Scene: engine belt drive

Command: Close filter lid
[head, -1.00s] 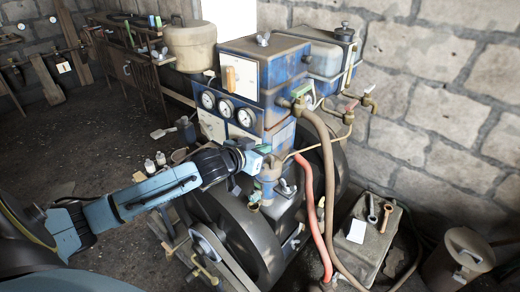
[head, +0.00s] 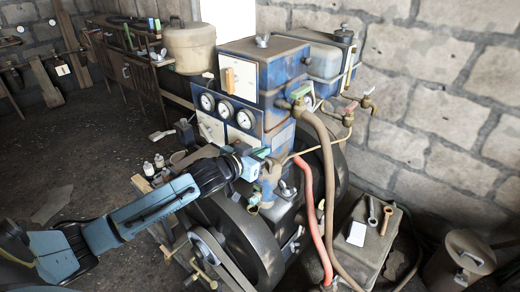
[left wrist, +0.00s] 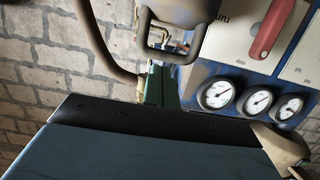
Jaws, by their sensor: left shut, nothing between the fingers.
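My left gripper (head: 264,155) is shut and empty, at the front of the blue engine, just above and beside a worn blue-brown cylindrical housing (head: 269,180) that looks like the filter. The gripper covers part of the housing's top, so I cannot tell whether its lid is open or closed, or whether the fingers touch it. A small cup-like part (head: 253,203) sits below the housing. In the left wrist view the green fingers (left wrist: 160,86) show close together. A dark loop-shaped part (left wrist: 172,32) hangs close above them. My right gripper is not in view.
Three round gauges (head: 226,109) are on the panel behind the gripper. A red hose (head: 311,215) and a brown hose (head: 327,160) run down to the right. A large dark flywheel (head: 250,240) stands below. A grey box (head: 378,250) with tools is at right.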

